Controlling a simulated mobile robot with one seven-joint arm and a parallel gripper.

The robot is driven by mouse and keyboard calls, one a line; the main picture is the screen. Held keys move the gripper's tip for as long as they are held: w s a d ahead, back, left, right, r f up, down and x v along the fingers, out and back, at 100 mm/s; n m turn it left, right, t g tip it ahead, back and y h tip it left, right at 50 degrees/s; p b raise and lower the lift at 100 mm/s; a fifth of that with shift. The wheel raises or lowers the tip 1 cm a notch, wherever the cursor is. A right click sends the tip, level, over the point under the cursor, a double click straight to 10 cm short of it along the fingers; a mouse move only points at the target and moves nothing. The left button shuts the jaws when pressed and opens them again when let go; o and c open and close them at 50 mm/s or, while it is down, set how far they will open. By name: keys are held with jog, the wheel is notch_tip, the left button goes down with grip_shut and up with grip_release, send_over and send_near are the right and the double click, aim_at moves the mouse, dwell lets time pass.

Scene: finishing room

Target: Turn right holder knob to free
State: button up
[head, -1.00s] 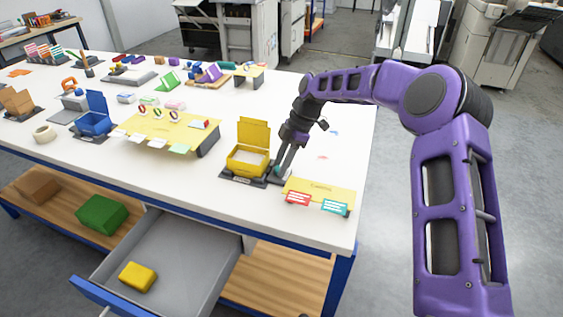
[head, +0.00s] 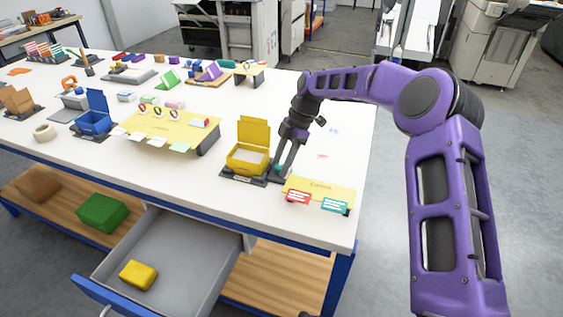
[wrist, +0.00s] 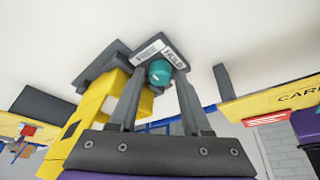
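The teal holder knob (wrist: 159,72) sits on a dark grey base with a white label reading HOLD (wrist: 173,55) in the wrist view. In the head view the knob (head: 278,168) is small and partly hidden by my fingers, beside the open yellow box (head: 248,160). My gripper (wrist: 159,76) points at the knob, one finger on each side of it. The fingers are apart, with narrow gaps seeming to show beside the knob; contact cannot be made out. In the head view my gripper (head: 280,166) is low over the base.
A yellow card stand (head: 318,190) with red and teal tags is just right of the base. A yellow sloped board (head: 165,130) and a blue box (head: 95,122) are to the left. An open drawer (head: 185,250) holds a yellow block. The tabletop behind my gripper is mostly clear.

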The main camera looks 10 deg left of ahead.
jog(key=v, duration=1.7)
jog(key=shift+d+r, duration=0.15)
jog(key=shift+d, duration=0.05)
